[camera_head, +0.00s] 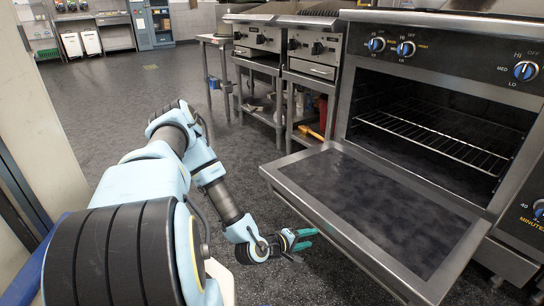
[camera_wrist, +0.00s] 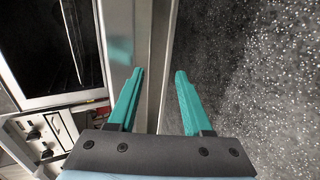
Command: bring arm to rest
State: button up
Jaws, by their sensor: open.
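My arm reaches forward and down in the head view, bent at the elbow. My gripper (camera_head: 304,239) is low, just left of the lowered oven door (camera_head: 375,205), near its left edge. In the wrist view my gripper (camera_wrist: 158,95) has its two teal fingers apart, with nothing between them. The metal edge of the door (camera_wrist: 150,60) runs behind the fingers in that view. I cannot tell whether the gripper touches the door.
The oven (camera_head: 440,120) stands open at the right, with an empty wire rack (camera_head: 432,143) inside. Steel cooking units (camera_head: 310,55) stand behind it. A pale wall or post (camera_head: 40,130) is close at the left. Dark floor (camera_head: 120,100) is clear beyond my arm.

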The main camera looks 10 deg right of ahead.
jog(key=w+a+r+m+g+y, duration=0.1)
jog(key=w+a+r+m+y, duration=0.25)
jog(key=a, duration=0.25)
jog(key=w+a+r+m+g+y, duration=0.2)
jog(key=a+r+m, duration=0.1)
jog(key=a+r, duration=0.25)
jog(key=s+a+r+y, duration=0.3)
jog(key=a+r+y, duration=0.2)
jog(key=a+r, duration=0.7)
jog(key=s+a+r+g+p, duration=0.2)
jog(key=s+r, duration=0.6)
jog(key=r, duration=0.5)
notch_tip(320, 180, up, 32)
jog(key=p, duration=3.1)
jog(key=shift+f, duration=0.25)
jog(key=shift+m+y, duration=0.25)
